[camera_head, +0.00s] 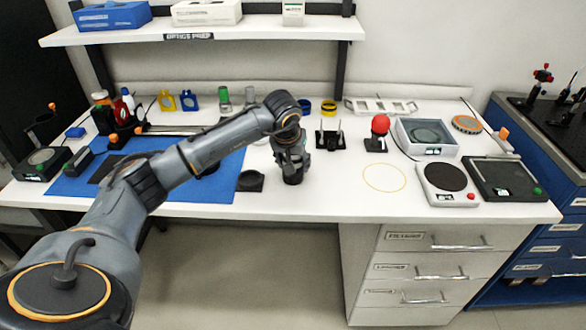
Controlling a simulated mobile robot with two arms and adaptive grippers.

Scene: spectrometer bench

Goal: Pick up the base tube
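My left gripper (292,168) hangs over the white bench, pointing down, just right of the blue mat (210,197). A short dark cylindrical shape (292,179) shows at its fingertips, close to the bench top. It may be the base tube, but I cannot tell it surely from the dark fingers. The fingers are too small and dark to show whether they are open or shut on it. My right gripper is not in view.
Right of my gripper stand a black holder with posts (329,138), a red ball on a black base (379,128), a grey tray (427,148) and a white device with a dark disc (446,178). A black round piece (250,181) lies on the left. The front middle bench is clear.

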